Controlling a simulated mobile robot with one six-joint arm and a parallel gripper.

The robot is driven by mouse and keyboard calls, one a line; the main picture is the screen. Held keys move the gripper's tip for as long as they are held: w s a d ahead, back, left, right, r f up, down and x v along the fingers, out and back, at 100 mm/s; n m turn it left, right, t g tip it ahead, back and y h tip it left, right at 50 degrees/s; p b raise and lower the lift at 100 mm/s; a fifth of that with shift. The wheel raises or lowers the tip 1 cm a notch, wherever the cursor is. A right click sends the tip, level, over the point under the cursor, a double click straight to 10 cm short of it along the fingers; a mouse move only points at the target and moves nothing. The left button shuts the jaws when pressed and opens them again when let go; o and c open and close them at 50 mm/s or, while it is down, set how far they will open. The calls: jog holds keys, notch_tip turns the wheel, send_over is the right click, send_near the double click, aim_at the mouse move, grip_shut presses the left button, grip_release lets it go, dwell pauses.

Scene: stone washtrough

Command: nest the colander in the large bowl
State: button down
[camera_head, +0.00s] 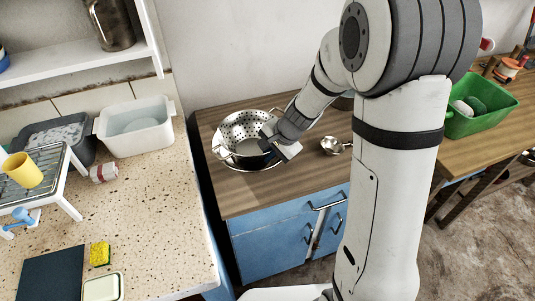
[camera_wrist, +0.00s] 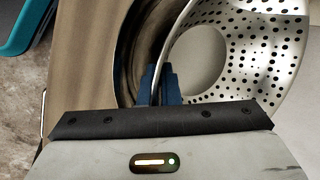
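The colander (camera_head: 238,128) is a shiny metal bowl full of holes, over the wooden top of the blue cabinet. The large bowl (camera_head: 224,157) is metal, and its rim shows around and below the colander. In the wrist view the colander (camera_wrist: 262,45) fills the upper right, and the large bowl (camera_wrist: 130,50) curves dark to its left. My gripper (camera_wrist: 158,82) is shut on the colander's rim, which runs between the blue fingers; the gripper (camera_head: 268,142) is at the colander's right side in the head view. Whether the colander rests on the bowl's bottom is hidden.
A metal ladle-like utensil (camera_head: 333,145) lies right of the bowl. A green tub (camera_head: 480,105) stands on the table at right. The speckled counter at left holds a white basin (camera_head: 135,128), a yellow cup (camera_head: 22,170) on a rack and a sponge (camera_head: 99,253). The cabinet top's front is clear.

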jog(key=shift+f, duration=0.2)
jog(key=shift+f+b, duration=0.75)
jog(key=shift+b, duration=0.2)
jog(key=shift+f, duration=0.15)
jog(key=c, duration=1.6)
grip_release()
jog(key=shift+s, duration=0.1)
jog(key=shift+f, duration=0.1)
jog(key=shift+c, duration=0.4)
jog(key=o, duration=0.5)
